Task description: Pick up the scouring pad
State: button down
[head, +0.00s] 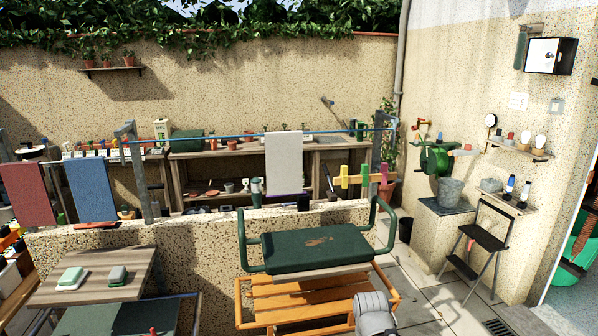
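The left piece (71,278) is pale, whitish and green. The right piece (117,275) is darker green and grey. Either could be the scouring pad; at this size I cannot tell which. A rounded grey-white part of my arm shows at the bottom edge, right of centre, well away from both pieces. My gripper itself is not in view.
A green padded kneeler (317,248) with tube handles stands above an orange slatted bench (300,297), between the tabletop and my arm. A low speckled wall (200,245) runs behind them. A folding step stool (478,240) stands at right. Paved floor is clear between bench and stool.

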aim_at(118, 277)
jog(key=u, duration=1.45)
